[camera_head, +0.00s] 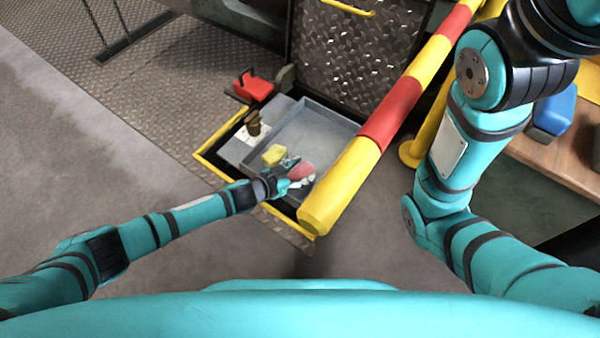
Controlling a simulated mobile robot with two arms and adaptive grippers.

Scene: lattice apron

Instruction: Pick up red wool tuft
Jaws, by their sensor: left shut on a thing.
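The red wool tuft (302,171) is a small pinkish-red lump at the near end of a grey tray (335,130). My left gripper (291,176) reaches in from the left over the tray's near-left side and is shut on the red tuft. The fingers cover part of the tuft. I cannot tell whether it still touches the tray. My right arm rises along the right side, and its gripper is outside the view.
A yellow lump (273,154) lies just behind my left gripper. A brown cup (253,123) and a red object (253,86) are farther back. A red-and-yellow barrier pole (391,111) slants close along the tray's right side. A blue object (556,109) sits on the right-hand bench.

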